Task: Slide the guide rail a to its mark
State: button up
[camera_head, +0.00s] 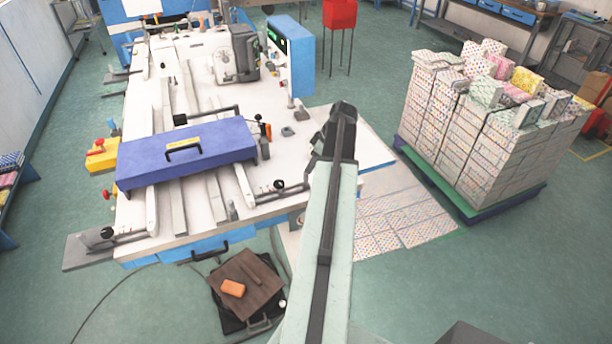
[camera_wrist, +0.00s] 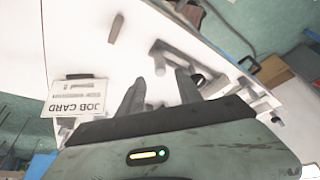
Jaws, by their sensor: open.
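The white machine table (camera_head: 270,208) carries several long grey rails, one of them (camera_head: 215,190) near the front middle. No label shows which is guide rail a, and no mark can be made out. My gripper (camera_wrist: 161,77) is open in the wrist view, its two grey fingers pointing at the white tabletop. A short grey bar (camera_wrist: 158,58) shows just beyond the fingertips. I cannot tell whether it touches them, and nothing is visibly held. In the head view my arm reaches over the table's right part, and its fingers are hidden there.
A blue cover with a handle (camera_head: 186,152) lies across the rails. A white job card (camera_wrist: 80,100) is at the left in the wrist view. A stool with an orange block (camera_head: 232,288) stands in front. A pallet of stacked printed boxes (camera_head: 460,130) stands right.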

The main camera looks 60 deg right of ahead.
jog(key=b+x, duration=0.6)
jog(key=x, duration=0.1)
jog(key=shift+w+f, duration=0.1)
jog(key=shift+f, duration=0.05)
grip_shut()
